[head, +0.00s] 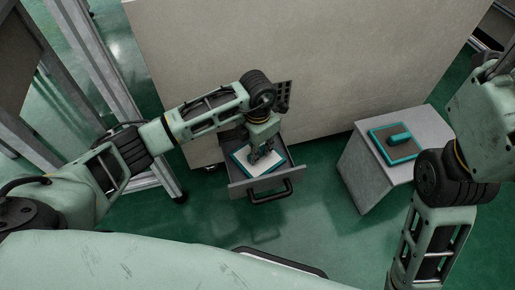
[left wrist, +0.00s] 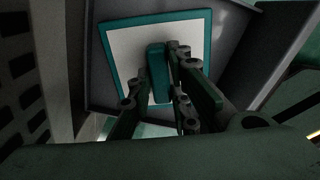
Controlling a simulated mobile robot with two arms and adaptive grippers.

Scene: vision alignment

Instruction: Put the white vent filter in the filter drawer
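The white vent filter (head: 268,169) has a teal rim and a teal handle. It lies within the open grey filter drawer (head: 238,186), slightly turned; whether it rests flat on the drawer floor cannot be told. My left gripper (head: 264,155) is above it, pointing down. In the left wrist view, the fingers (left wrist: 160,75) are on both sides of the teal handle and look closed on it; the white face of the filter (left wrist: 126,48) fills the area around. My right gripper is out of view; only its arm shows at the right.
A second filter with a brownish face and teal rim (head: 378,143) lies on a grey stand (head: 362,178) to the right. The drawer's dark handle (head: 270,194) sticks out in front. A large beige cabinet (head: 310,60) stands behind. Green floor is clear between drawer and stand.

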